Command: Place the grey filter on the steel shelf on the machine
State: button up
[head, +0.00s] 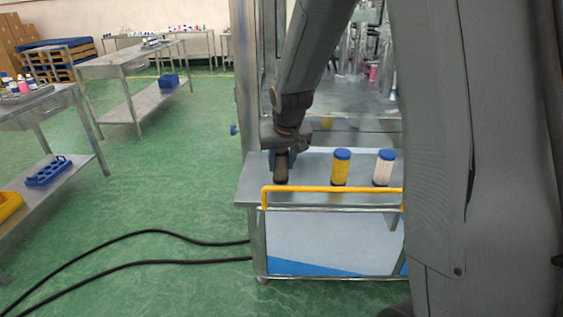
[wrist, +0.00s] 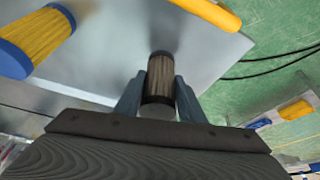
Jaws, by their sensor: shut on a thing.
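The grey filter, a small cylinder with a brownish pleated body and dark ends, is between my fingers in the wrist view (wrist: 160,72). My gripper (wrist: 158,98) is shut on it, one finger on each side. In the head view my gripper (head: 283,155) is over the left end of the steel shelf (head: 310,198), with the filter (head: 281,172) upright below it. The filter's lower end is at or just above the shelf top; I cannot tell whether it touches. The shelf surface also shows in the wrist view (wrist: 110,70).
A yellow filter with blue caps (head: 340,168) and a white one with blue caps (head: 384,168) stand to the right on the shelf. A yellow rail (head: 330,189) runs along its front edge. Black cables (head: 150,233) lie on the green floor at left.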

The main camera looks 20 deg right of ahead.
jog(key=shift+f, duration=0.25)
jog(key=o, duration=1.2)
jog(key=shift+r, duration=0.1)
jog(key=shift+r, duration=0.25)
jog(key=b+v, duration=0.2)
jog(key=v, duration=0.9)
jog(key=shift+s+r, duration=0.15)
jog(key=shift+r, duration=0.25)
